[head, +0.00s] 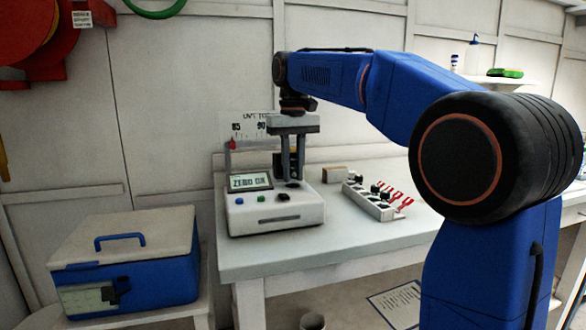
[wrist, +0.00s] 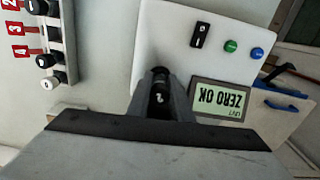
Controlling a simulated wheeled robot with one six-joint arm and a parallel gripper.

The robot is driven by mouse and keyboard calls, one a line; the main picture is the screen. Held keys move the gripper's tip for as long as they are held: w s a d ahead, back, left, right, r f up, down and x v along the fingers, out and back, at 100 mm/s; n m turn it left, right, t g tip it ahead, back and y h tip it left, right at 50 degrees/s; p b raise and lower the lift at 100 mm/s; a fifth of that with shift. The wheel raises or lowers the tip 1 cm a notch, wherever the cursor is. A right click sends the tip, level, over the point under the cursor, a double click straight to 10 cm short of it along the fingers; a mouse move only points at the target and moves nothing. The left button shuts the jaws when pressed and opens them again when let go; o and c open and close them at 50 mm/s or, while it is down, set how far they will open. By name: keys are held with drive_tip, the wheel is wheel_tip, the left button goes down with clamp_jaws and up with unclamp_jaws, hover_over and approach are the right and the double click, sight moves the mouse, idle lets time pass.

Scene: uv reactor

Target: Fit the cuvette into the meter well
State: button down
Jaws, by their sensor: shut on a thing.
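The meter (head: 275,213) is a white box on the bench, with a display reading "ZERO OK", green and blue buttons and a black switch. In the wrist view the meter (wrist: 180,45) shows upside down beyond my fingers. My gripper (head: 290,170) points down over the back right part of the meter top. It is shut on the cuvette, whose dark cap (wrist: 160,88) shows between the fingers (wrist: 161,100) in the wrist view. The meter well is hidden under the gripper and cuvette, so I cannot tell whether the cuvette's lower end is inside it.
A white rack (head: 370,207) with several dark-capped vials and red numbered tags stands right of the meter. A small brown block (head: 334,174) lies behind it. A blue cool box (head: 130,265) stands lower left. The white bench (head: 320,240) is clear in front.

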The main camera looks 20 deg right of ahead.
sight(293, 160)
drive_tip(key=shift+f, duration=0.7)
drive_tip(key=c, duration=1.5)
unclamp_jaws()
wheel_tip(293, 160, up, 12)
